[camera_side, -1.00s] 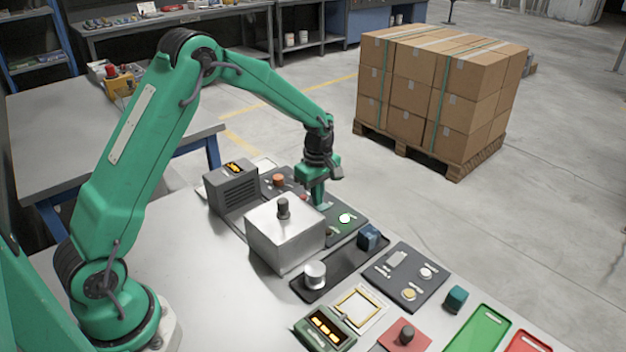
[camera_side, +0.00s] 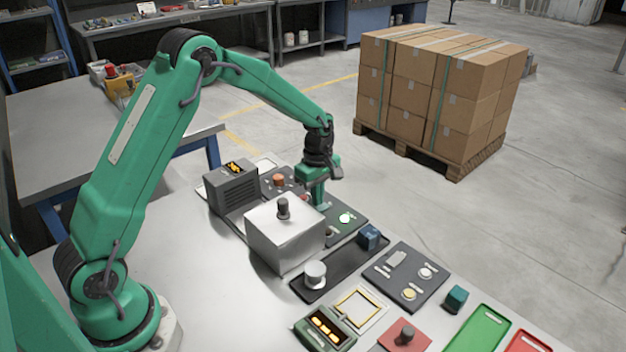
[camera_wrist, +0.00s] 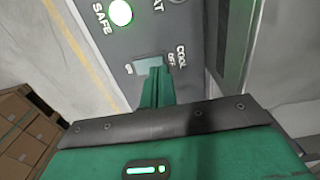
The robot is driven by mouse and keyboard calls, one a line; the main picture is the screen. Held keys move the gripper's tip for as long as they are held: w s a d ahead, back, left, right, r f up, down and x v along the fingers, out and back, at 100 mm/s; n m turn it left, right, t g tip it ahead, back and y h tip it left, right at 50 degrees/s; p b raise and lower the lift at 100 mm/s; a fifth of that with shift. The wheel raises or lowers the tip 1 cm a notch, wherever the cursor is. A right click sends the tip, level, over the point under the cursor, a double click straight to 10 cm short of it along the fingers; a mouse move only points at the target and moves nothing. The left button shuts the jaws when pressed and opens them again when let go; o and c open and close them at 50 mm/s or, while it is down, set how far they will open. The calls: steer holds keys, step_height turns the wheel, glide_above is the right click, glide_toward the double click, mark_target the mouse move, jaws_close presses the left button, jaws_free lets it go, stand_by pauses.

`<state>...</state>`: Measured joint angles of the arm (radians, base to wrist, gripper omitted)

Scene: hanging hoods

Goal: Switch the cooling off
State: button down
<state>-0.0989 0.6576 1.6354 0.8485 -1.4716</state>
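The cooling switch (camera_wrist: 148,64) is a pale rocker on a dark panel in the wrist view. "COOL" and "OFF" are printed at its right, and a small mark that looks like "ON" is at its left. My gripper (camera_wrist: 156,85) has its green fingers together, with their tips at the near edge of the switch. I cannot tell whether they touch it or which way the rocker is tilted. In the side view my gripper (camera_side: 319,203) points down at the panel (camera_side: 349,230), behind the metal box, and the switch is hidden there.
A lit "SAFE" lamp (camera_wrist: 120,12) is on the same panel. A metal box with a black knob (camera_side: 284,235) stands close in front of my gripper. A grey vented unit (camera_side: 233,188) is to its left, and a blue block (camera_side: 369,237) is to its right.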

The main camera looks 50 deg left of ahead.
steer(key=shift+f, duration=0.85)
stand_by(0.8)
steer(key=shift+r, duration=3.5)
steer(key=shift+r, duration=0.1)
